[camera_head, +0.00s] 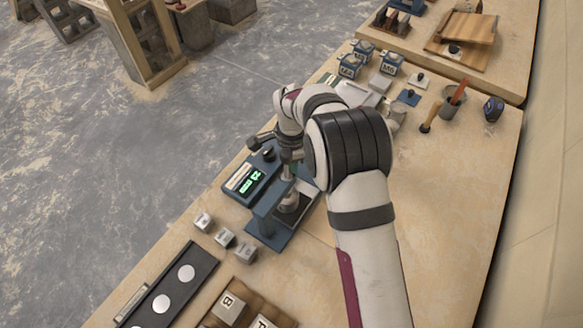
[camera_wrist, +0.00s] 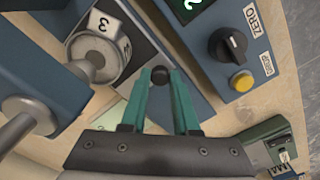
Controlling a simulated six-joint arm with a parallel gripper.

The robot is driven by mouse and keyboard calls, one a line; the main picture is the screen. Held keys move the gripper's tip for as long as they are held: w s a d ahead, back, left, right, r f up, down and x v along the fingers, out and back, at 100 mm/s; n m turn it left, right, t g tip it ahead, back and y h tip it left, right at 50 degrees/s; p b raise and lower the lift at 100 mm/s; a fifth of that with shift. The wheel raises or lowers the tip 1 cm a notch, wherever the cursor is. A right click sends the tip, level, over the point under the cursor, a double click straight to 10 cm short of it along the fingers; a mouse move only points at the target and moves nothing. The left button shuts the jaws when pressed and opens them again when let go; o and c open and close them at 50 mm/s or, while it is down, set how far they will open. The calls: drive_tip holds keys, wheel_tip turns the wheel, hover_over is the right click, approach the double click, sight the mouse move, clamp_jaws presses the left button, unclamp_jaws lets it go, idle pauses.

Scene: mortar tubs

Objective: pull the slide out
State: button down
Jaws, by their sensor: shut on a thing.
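The slide (camera_wrist: 147,52) shows in the wrist view as a dark strip beside a metal cylinder and a pale block marked 3 (camera_wrist: 112,30). A small round black knob (camera_wrist: 159,75) sits at its near end. My gripper (camera_wrist: 161,82) has its two teal fingers closed in on this knob, one on each side. In the head view, my wrist and arm cover most of the fingers and the knob. The blue press frame (camera_head: 268,222) stands below my wrist, with a metal cylinder (camera_head: 288,200) inside it.
A blue meter box (camera_head: 250,184) with a green display adjoins the press; its dial (camera_wrist: 228,44) and yellow button (camera_wrist: 241,81) are close to my fingers. Several small cubes (camera_head: 225,238) and a dark tray (camera_head: 170,290) lie left and front. The bench right of my arm is clear.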

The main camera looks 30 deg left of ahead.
drive_tip(key=w, duration=1.1)
drive_tip(key=shift+w+a+f, duration=0.1)
drive_tip(key=shift+w, duration=0.7)
drive_tip(key=c, duration=0.7)
unclamp_jaws()
drive_tip(key=shift+o, duration=0.2)
drive_tip(key=shift+r, duration=0.2)
wheel_tip(320, 180, up, 4)
drive_tip(key=shift+r, duration=0.15)
drive_tip(key=w+d+r, duration=0.1)
drive_tip(key=d+r, duration=0.5)
drive_tip(key=d, duration=0.5)
drive_tip(key=shift+d+r, duration=0.3)
drive_tip(key=shift+d, duration=0.1)
